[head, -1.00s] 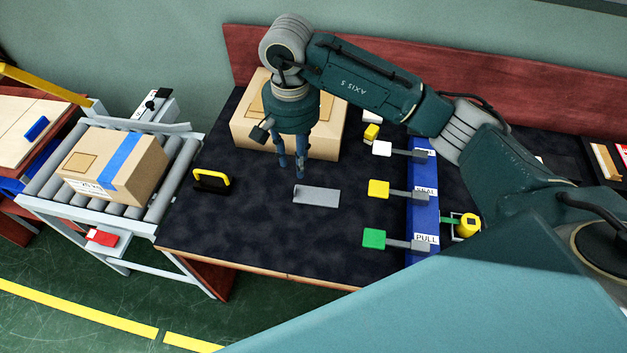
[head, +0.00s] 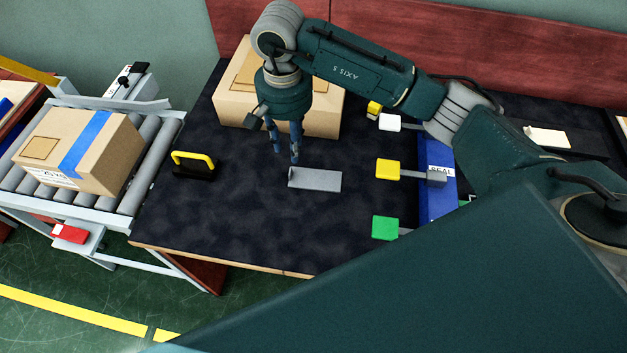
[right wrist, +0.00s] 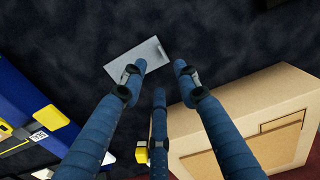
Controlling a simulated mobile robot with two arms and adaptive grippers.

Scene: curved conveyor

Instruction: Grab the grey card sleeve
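The grey card sleeve (head: 318,180) lies flat on the dark table mat, and it also shows in the right wrist view (right wrist: 128,63). My right gripper (head: 285,157) hangs pointing down just beyond the sleeve's left end. In the right wrist view my right gripper (right wrist: 158,78) has its blue fingers spread, with nothing between them. One fingertip overlaps the sleeve's edge in that picture; I cannot tell whether it touches. My left gripper is not in view.
A cardboard box (head: 228,103) stands close behind my right gripper. A yellow-handled black item (head: 193,163) sits to the left. White, yellow (head: 388,168) and green (head: 385,228) levers stand on the right. A roller conveyor (head: 150,165) carries a blue-taped box (head: 80,150).

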